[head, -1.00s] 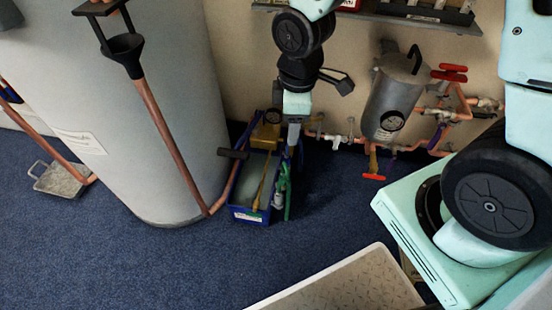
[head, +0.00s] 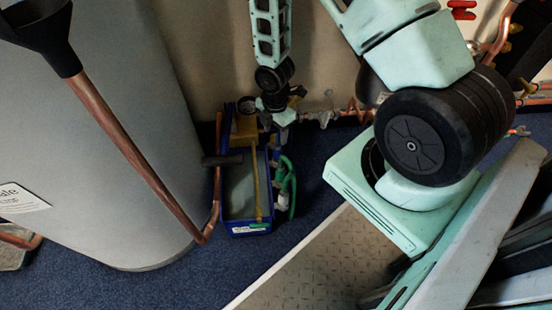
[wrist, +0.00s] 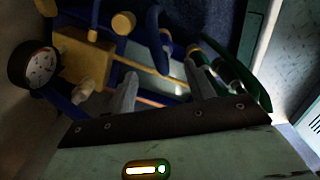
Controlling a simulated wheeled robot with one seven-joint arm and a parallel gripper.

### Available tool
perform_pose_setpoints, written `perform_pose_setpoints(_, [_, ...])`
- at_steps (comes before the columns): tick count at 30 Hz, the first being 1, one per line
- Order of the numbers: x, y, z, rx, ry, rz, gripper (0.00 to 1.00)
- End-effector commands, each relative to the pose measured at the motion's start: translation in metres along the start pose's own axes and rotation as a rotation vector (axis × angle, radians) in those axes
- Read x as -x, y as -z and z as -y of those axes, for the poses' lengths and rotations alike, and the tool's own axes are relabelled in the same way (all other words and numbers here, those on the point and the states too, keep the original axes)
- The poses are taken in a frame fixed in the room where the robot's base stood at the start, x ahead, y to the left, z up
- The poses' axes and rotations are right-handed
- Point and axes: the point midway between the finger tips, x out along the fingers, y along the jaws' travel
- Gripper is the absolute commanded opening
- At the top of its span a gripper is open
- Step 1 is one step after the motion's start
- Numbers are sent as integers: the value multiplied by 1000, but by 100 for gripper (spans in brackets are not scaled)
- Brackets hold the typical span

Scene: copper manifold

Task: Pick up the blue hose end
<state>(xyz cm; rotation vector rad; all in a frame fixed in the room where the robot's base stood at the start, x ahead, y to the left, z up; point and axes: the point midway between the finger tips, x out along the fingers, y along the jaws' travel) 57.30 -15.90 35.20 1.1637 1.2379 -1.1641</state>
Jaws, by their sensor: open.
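My gripper (wrist: 161,70) is open, its two pale fingers apart, over the blue crate's contents in the wrist view. A dark blue curved hose-like piece (wrist: 158,38) shows just beyond the fingertips, roughly between them; I cannot tell which part is its end, or whether a finger touches it. In the head view my gripper (head: 284,118) hangs low at the crate's back right. The blue hose end cannot be made out there.
The blue crate (head: 247,228) stands on carpet beside the grey tank (head: 150,140). A green hose (head: 288,185) hangs at its right side. A brass block with a gauge (wrist: 34,67) is left of my fingers. Copper pipes (head: 350,108) run along the wall.

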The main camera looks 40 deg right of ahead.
Motion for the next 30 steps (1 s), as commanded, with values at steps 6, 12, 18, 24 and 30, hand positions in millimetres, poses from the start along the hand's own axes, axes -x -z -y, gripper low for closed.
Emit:
perform_pose_setpoints(6, [-46,0,0,-1,1,0,54])
perform_pose_setpoints(12, [-59,0,0,0,0,0,54])
perform_pose_setpoints(18, [-72,-1,3,-2,1,0,54])
perform_pose_setpoints(24, [-102,-3,7,-2,1,0,54])
perform_pose_setpoints(30, [-111,-3,6,-1,-1,0,54])
